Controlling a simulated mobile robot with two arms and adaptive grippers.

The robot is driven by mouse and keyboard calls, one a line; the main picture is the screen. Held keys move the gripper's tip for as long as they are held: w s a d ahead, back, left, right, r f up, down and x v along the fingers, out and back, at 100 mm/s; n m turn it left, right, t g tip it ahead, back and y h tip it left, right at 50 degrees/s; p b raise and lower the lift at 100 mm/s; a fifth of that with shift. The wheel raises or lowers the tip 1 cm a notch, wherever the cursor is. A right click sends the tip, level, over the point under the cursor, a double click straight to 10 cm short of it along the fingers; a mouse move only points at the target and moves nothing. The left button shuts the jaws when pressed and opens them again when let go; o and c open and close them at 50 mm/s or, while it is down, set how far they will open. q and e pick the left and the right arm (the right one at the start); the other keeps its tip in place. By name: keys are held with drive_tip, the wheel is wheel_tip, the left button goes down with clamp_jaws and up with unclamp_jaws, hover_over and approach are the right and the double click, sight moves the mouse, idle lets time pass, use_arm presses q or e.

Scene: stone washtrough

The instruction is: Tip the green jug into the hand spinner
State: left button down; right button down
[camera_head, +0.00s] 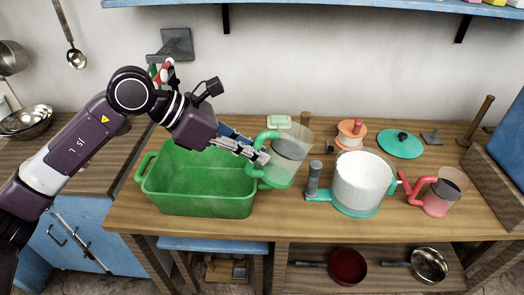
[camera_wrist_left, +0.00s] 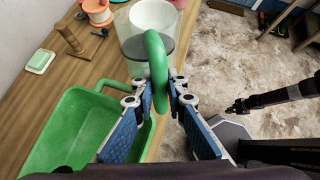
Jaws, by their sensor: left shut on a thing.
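The green jug (camera_head: 291,150) has a clear body, a green handle and something grey inside. It is beside the green tub's right end; I cannot tell if its base touches the table. My left gripper (camera_head: 262,156) is shut on its handle, which also shows between the fingers in the left wrist view (camera_wrist_left: 157,75). The hand spinner (camera_head: 362,180) is a white open drum on a teal base with a grey-knobbed handle, to the right of the jug. In the left wrist view, a dark arm, likely mine, ends in what may be my right gripper (camera_wrist_left: 238,107); its fingers are unclear.
The green tub (camera_head: 200,205) stands at the left of the table. A red-handled jug (camera_head: 437,200) is close to the spinner's right. Behind are a spool (camera_head: 351,134), a teal lid (camera_head: 400,144), a soap dish (camera_head: 279,121) and wooden posts. Pans lie on the shelf below.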

use_arm(q)
drive_tip(key=s+a+r+n+t+y, duration=0.1)
drive_tip(key=a+r+n+t+y, duration=0.2)
drive_tip(key=a+n+t+y, duration=0.4)
drive_tip(key=shift+s+a+r+n+y, duration=0.2)
drive_tip(key=shift+a+n+y, duration=1)
drive_tip(key=shift+a+n, duration=3.05)
